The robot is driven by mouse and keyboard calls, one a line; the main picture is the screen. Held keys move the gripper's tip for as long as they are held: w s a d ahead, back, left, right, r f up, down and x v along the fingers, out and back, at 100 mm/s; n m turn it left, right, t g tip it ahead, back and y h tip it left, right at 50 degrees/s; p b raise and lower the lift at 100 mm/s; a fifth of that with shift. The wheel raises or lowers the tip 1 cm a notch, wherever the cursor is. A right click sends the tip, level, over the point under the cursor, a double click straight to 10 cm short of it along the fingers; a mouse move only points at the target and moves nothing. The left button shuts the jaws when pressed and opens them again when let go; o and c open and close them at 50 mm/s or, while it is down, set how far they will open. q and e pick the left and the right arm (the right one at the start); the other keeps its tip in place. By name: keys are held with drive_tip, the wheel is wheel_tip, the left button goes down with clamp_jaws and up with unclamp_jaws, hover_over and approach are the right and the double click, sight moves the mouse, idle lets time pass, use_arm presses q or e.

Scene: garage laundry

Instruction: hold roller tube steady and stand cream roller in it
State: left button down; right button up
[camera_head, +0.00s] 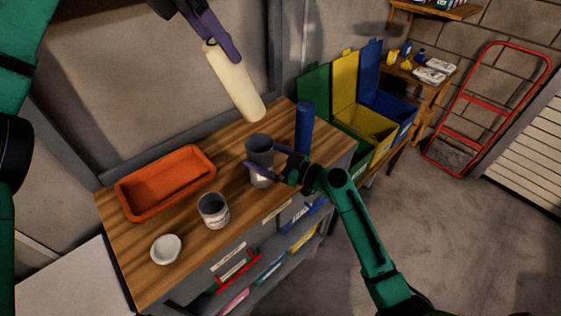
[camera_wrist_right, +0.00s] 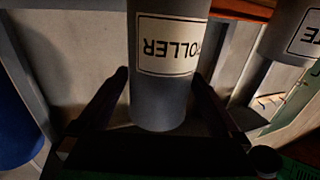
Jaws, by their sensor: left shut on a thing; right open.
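The cream roller (camera_head: 235,84) hangs tilted in the air above the back of the workbench. My left gripper (camera_head: 210,42) is shut on its upper end. The grey roller tube (camera_head: 260,148) stands upright on the wooden bench, below and slightly right of the roller. Its mouth is open upward. My right gripper (camera_head: 262,157) is open, with its fingers on either side of the tube. In the right wrist view, the tube (camera_wrist_right: 160,95) with its upside-down ROLLER label sits between the two dark fingers (camera_wrist_right: 160,77); small gaps show beside it.
An orange tray (camera_head: 190,194), a labelled grey can (camera_head: 213,217) and a white bowl (camera_head: 166,249) are on the bench (camera_head: 130,270) to the left. A blue cylinder (camera_head: 304,125) stands close right of the tube. Green, yellow and blue bins (camera_head: 365,125) are beyond.

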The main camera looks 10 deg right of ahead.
drive_tip(key=shift+w+a, duration=0.25)
drive_tip(key=shift+a, duration=0.05)
use_arm(q)
drive_tip(key=shift+d, duration=0.1)
use_arm(e)
drive_tip(key=shift+c, duration=0.3)
drive_tip(key=c, duration=1)
use_arm(q)
wheel_tip(320, 180, down, 10)
drive_tip(key=shift+f, duration=0.15)
unclamp_jaws()
drive_tip(key=shift+f, duration=0.1)
use_arm(e)
drive_tip(key=shift+s, duration=0.1)
use_arm(q)
drive_tip(key=v, duration=1.2)
